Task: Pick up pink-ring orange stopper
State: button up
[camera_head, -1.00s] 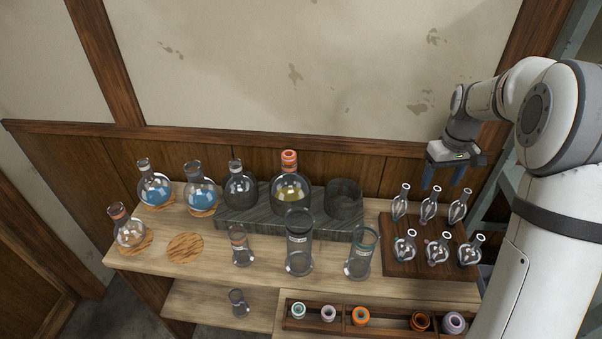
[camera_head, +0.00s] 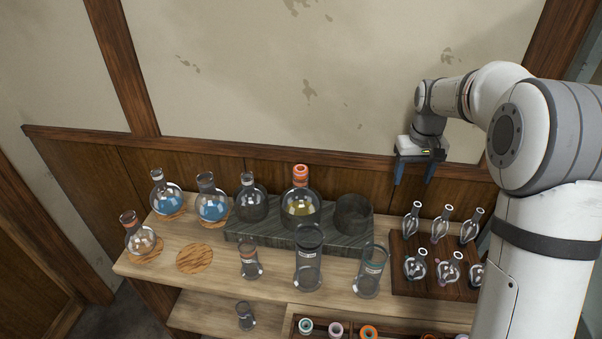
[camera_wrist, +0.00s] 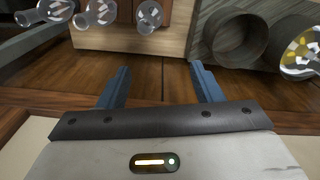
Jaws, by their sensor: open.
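An orange stopper (camera_head: 300,170) sits in the neck of a round flask with yellow liquid (camera_head: 300,206) on the grey block. Another orange stopper (camera_head: 368,331) is in the wooden rack at the bottom edge, partly cut off. A further orange top (camera_head: 430,337) barely shows to its right. I cannot tell which of them has a pink ring. My gripper (camera_head: 414,174) is open and empty, high in front of the wood panelling, right of the flask and above the bulb glassware. In the wrist view its two blue fingers (camera_wrist: 161,82) are apart with nothing between.
A dark wooden tray (camera_head: 398,265) holds several small bulb-shaped glass pieces. The grey block (camera_head: 262,236) bears flasks and an empty dark cylinder (camera_head: 353,215). Tall glass cylinders (camera_head: 308,262) stand in front. Blue-liquid flasks (camera_head: 212,206) are at left, near an empty cork ring (camera_head: 195,259).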

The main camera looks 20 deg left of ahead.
jog(key=s+a+r, duration=0.1)
jog(key=a+r, duration=0.3)
jog(key=a, duration=0.8)
jog(key=m+t, duration=0.1)
jog(key=m, duration=0.1)
send_near(301, 165)
jog(key=f, duration=0.4)
jog(key=f+p, duration=0.1)
jog(key=f, duration=0.1)
jog(key=f+p, duration=0.1)
jog(key=f, duration=0.2)
jog(key=shift+d, duration=0.3)
jog(key=shift+s, duration=0.1)
jog(key=shift+r, duration=0.1)
jog(key=c, duration=0.9)
